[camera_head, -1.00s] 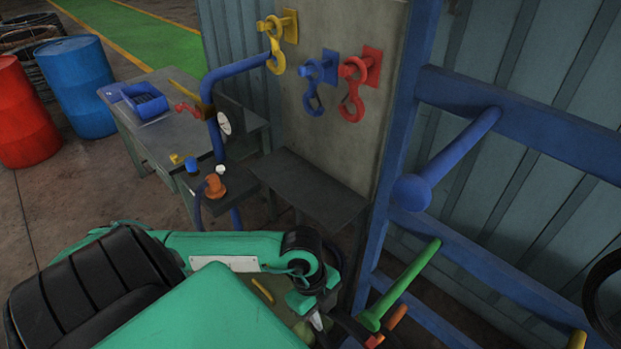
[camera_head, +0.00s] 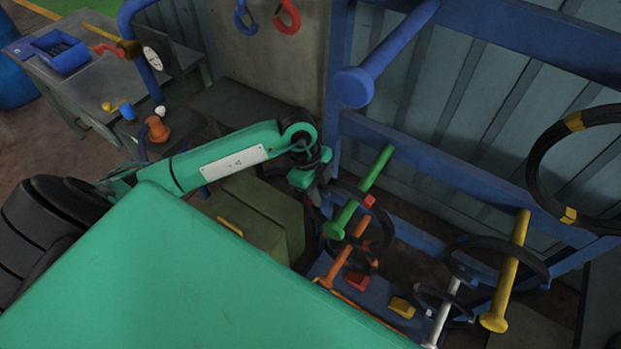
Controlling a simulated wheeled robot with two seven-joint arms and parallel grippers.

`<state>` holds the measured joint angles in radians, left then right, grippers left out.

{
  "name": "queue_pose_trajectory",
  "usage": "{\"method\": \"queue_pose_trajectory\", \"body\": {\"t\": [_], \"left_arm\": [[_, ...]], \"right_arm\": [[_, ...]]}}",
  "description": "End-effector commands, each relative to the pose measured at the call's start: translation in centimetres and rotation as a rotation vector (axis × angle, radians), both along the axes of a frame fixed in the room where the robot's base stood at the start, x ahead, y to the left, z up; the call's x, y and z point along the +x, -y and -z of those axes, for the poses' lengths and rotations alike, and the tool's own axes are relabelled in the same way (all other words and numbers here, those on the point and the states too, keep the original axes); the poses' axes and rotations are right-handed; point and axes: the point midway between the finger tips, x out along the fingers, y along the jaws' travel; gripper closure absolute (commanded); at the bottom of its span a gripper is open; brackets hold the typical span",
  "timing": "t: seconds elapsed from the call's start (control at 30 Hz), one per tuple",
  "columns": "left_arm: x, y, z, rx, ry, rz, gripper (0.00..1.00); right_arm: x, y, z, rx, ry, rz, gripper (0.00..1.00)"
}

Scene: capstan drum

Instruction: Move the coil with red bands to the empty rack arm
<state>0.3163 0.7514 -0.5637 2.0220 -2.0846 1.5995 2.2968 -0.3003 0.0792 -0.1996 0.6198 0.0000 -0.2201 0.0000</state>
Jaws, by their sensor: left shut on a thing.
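My left arm reaches in from the left, and its gripper (camera_head: 318,192) is shut on a dark coil (camera_head: 388,228) beside the green rack arm. A red band shows on this coil near the green arm. Whether the coil is around the green arm or just beside it, I cannot tell. The upper blue rack arm (camera_head: 390,50) is bare. The green rack arm (camera_head: 362,185) sticks out below it. The orange rack arm (camera_head: 347,252) is lower, with dark rings around or close to it. My right gripper is not in view.
A coil with yellow bands (camera_head: 533,165) is at the right edge. Dark rings are at the yellow rack arm (camera_head: 510,268) and white rack arm (camera_head: 446,310). A red block (camera_head: 357,282) and yellow block (camera_head: 402,307) lie low. A workbench (camera_head: 85,85) stands at left.

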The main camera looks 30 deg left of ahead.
Motion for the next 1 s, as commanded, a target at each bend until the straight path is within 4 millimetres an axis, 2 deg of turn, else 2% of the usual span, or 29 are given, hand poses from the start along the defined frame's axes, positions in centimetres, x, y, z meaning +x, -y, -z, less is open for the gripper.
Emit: {"method": "queue_pose_trajectory", "body": {"t": [0.1, 0.4, 0.5, 0.7, 1.0], "left_arm": [[1.7, 0.1, 0.1, -0.003, 0.004, 0.0, 1.0], [5.2, 0.3, 0.4, -0.002, 0.003, 0.0, 1.0], [4.9, 0.2, 1.8, -0.001, 0.0, 0.001, 1.0], [5.0, 0.2, 3.2, -0.002, 0.002, 0.0, 1.0], [5.0, 0.2, 3.7, -0.002, 0.003, 0.001, 1.0]], "right_arm": [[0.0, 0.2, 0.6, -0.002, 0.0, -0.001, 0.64], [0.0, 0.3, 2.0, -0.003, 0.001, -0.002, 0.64], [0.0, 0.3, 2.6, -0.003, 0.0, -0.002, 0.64], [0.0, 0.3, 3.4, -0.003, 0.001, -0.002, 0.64], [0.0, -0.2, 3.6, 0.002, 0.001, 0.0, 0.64]]}}
